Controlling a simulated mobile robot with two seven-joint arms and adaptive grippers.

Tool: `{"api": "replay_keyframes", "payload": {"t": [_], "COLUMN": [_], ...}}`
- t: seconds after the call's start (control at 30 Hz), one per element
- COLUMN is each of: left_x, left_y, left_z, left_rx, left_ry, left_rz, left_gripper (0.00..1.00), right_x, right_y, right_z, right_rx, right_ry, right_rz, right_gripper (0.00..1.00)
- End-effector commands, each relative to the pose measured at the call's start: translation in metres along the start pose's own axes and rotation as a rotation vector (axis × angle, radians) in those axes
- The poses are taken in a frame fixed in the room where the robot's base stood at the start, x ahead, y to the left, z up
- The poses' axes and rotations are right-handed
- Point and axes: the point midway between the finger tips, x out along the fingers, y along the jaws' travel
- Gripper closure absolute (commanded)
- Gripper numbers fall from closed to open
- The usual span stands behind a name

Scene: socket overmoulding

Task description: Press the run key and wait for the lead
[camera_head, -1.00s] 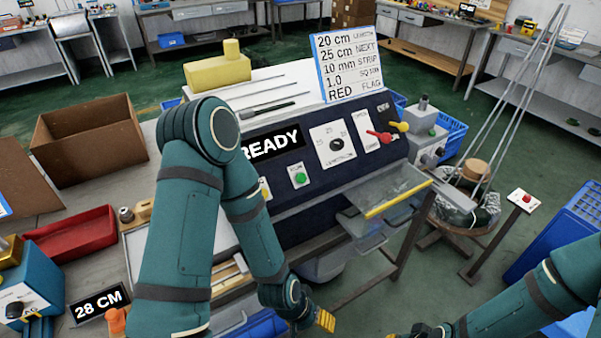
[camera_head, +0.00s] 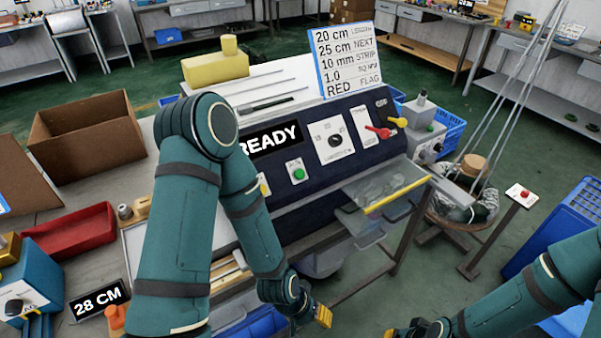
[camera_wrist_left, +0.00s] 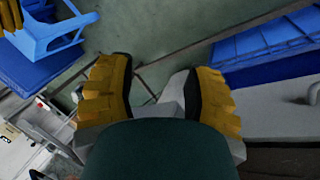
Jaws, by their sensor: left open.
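The machine's sloped dark panel (camera_head: 350,140) carries a display (camera_head: 270,140) reading READY. A green round key (camera_head: 299,174) sits on a white plate below the display. My left gripper (camera_head: 322,316) hangs low in front of the machine, below and apart from the green key. In the left wrist view its two yellow-padded fingers (camera_wrist_left: 165,95) are spread with nothing between them. My right gripper (camera_head: 392,333) shows only as a yellow bit at the bottom edge, the rest cut off. No lead shows in either gripper.
A clear tray with a yellow front bar (camera_head: 398,199) juts from the machine's right. Red and yellow levers (camera_head: 380,133) are on the panel. A sign (camera_head: 346,62) lists 20 cm and RED. A red button on a stand (camera_head: 522,195) is at right. A small display (camera_head: 99,300) reads 28 CM.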

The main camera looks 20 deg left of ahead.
Motion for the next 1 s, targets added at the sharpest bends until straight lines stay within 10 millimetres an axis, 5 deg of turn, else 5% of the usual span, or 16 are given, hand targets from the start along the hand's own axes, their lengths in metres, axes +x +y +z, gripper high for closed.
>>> {"api": "replay_keyframes", "payload": {"t": [0.03,0.13,1.0], "left_x": [0.0000,0.0000,0.0000], "left_y": [0.0000,0.0000,0.0000], "left_z": [0.0000,0.0000,0.0001], "left_rx": [0.000,0.000,0.000], "left_ry": [0.000,0.000,0.000], "left_rz": [0.000,0.000,0.000], "left_gripper": [0.71,1.00,1.00], "right_x": [0.0000,0.0000,0.0000], "right_y": [0.0000,0.0000,0.0000], "right_z": [0.0000,0.0000,0.0000], "right_rx": [0.000,0.000,0.000], "right_ry": [0.000,0.000,0.000], "right_rz": [0.000,0.000,0.000], "right_gripper": [1.00,1.00,1.00]}}
